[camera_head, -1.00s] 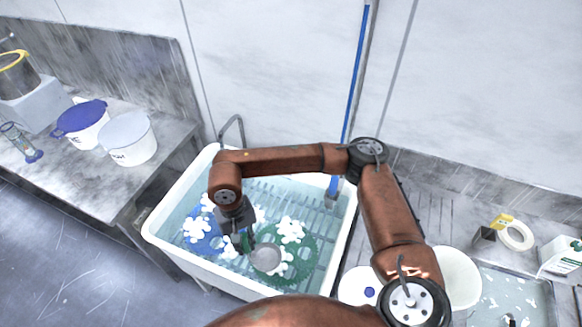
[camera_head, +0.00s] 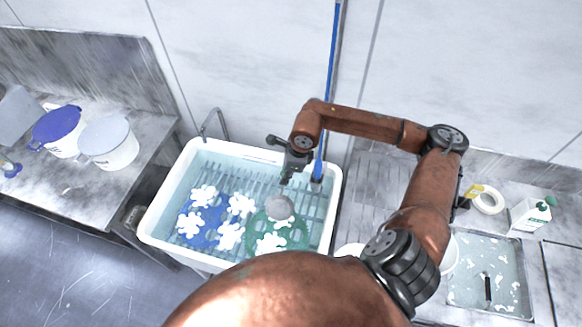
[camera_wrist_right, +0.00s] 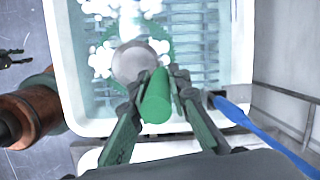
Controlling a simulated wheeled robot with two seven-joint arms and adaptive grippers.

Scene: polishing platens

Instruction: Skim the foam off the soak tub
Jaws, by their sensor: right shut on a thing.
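The white soak tub (camera_head: 160,237) holds clear water with a blue platen (camera_head: 209,214) and a green platen (camera_head: 296,237) under it. White foam clumps (camera_head: 240,205) lie over both platens; foam also shows in the right wrist view (camera_wrist_right: 101,60). My right gripper (camera_head: 287,178) is over the back right of the tub, shut on the green handle (camera_wrist_right: 157,97) of a skimmer. The skimmer's round grey head (camera_head: 280,208) is over the green platen; whether it touches the water I cannot tell. A small dark shape in the wrist view may be my left gripper (camera_wrist_right: 16,59); its jaws are unclear.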

